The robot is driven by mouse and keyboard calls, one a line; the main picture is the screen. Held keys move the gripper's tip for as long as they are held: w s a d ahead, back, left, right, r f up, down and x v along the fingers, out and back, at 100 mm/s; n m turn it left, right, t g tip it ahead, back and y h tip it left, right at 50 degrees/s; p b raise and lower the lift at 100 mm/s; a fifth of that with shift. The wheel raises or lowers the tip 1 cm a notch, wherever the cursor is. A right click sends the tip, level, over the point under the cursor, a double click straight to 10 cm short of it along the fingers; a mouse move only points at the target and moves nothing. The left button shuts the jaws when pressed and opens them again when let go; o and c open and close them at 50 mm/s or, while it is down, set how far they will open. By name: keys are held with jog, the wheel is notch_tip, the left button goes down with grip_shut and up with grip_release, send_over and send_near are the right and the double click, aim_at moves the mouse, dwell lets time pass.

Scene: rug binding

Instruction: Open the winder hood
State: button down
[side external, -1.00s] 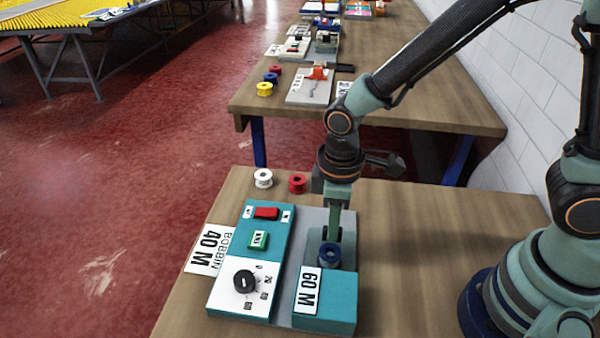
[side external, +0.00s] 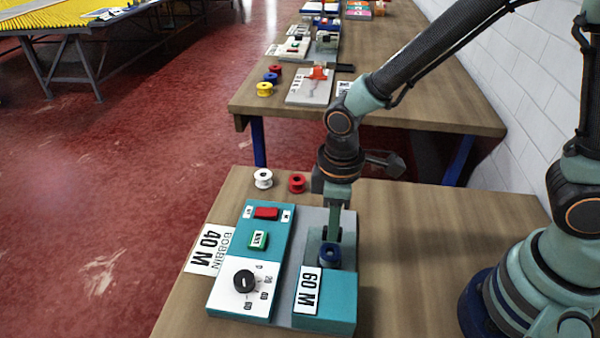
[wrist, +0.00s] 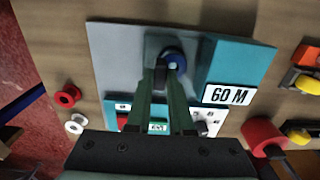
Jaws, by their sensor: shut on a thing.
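The winder (side external: 306,218) is a grey and teal machine on the wooden table, and its grey base (wrist: 115,60) shows in the wrist view. A teal block with a "60 M" label (side external: 325,302) forms its front right part; it is also in the wrist view (wrist: 240,60). I cannot tell which part is the hood. A blue bobbin (side external: 330,252) sits behind the block, also in the wrist view (wrist: 175,58). My gripper (side external: 331,240) points down at the bobbin with its fingertips together on its top. The fingers partly hide it.
A control panel with a red switch (side external: 266,213), a green button (side external: 258,240) and a black dial (side external: 243,281) is at the left. White (side external: 263,178) and red (side external: 297,183) bobbins stand behind. A "40 M" card (side external: 208,247) lies left.

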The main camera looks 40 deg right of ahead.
jog(key=w+d, duration=0.5)
jog(key=shift+w, duration=0.15)
dwell(0.3)
jog(key=c, duration=0.8)
grip_release()
notch_tip(320, 180, up, 12)
jog(key=shift+d+r, duration=0.1)
jog(key=shift+r, duration=0.05)
